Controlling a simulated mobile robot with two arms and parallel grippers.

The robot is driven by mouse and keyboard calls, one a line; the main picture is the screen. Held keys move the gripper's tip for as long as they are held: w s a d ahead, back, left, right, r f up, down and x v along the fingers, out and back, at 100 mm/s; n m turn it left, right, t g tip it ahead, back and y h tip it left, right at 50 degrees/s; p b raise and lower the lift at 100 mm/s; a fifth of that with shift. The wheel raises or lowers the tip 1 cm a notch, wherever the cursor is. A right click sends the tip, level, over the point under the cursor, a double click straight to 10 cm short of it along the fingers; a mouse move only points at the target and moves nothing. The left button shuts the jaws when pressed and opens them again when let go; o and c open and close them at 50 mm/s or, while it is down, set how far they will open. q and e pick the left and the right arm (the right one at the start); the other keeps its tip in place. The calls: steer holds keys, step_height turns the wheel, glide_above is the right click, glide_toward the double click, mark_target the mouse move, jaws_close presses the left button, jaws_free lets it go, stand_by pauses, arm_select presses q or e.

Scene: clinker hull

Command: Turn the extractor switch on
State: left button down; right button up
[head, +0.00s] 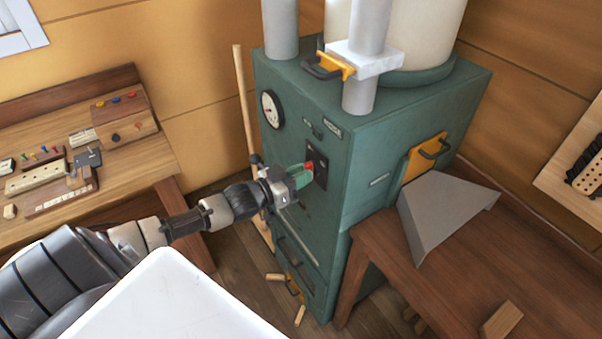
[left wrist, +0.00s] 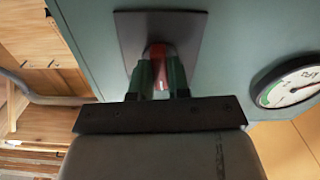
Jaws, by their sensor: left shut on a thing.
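The extractor switch has a red lever (head: 309,165) on a dark plate (head: 320,168) on the front of a green cabinet (head: 390,130). My left gripper (head: 303,172) reaches in from the left to this plate, with its green fingertips at the red lever. In the left wrist view the left gripper (left wrist: 157,80) has its two green fingers on either side of the red lever (left wrist: 157,52), shut on it. The fingers hide part of the lever, and I cannot tell its setting. My right gripper is not in view.
A round gauge (head: 272,109) sits on the cabinet front. A wooden bench (head: 150,165) with small parts stands at left. At right, a grey metal hood (head: 440,215) rests on a wooden table (head: 470,260). A wooden pole (head: 244,100) stands left of the cabinet.

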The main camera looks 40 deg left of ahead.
arm_select(q)
steer(key=shift+m, duration=4.3)
steer(key=c, duration=1.1)
jaws_free()
steer(key=b+v, duration=0.2)
steer(key=v, duration=0.8)
steer(key=shift+s+a, duration=0.15)
steer(key=shift+s, duration=0.25)
